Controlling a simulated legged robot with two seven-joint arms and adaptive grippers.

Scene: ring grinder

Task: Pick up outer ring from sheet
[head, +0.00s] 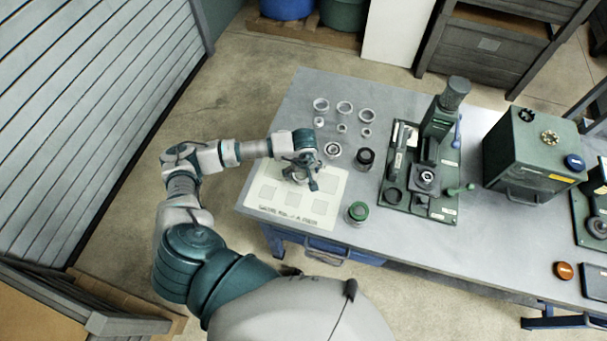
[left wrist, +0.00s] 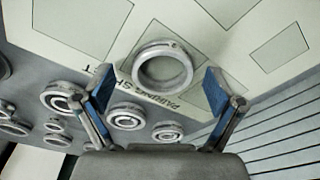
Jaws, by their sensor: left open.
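The pale sheet (head: 333,183) with printed squares and lettering lies at the table's left front corner. In the left wrist view a grey metal outer ring (left wrist: 162,48) lies flat on the sheet (left wrist: 72,14), over one printed square. My left gripper (head: 299,176) is over the sheet and mostly hides the ring in the head view. In the left wrist view the left gripper (left wrist: 160,86) is open, with one blue-padded finger on each side of the ring. I see no contact with it. My right gripper is not in view.
Several metal rings (head: 344,107) stand on the table (head: 300,95) behind the sheet. A green-capped jar (head: 357,213) is just right of the sheet. A green press on a plate (head: 440,128) and a green box (head: 535,150) stand further right.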

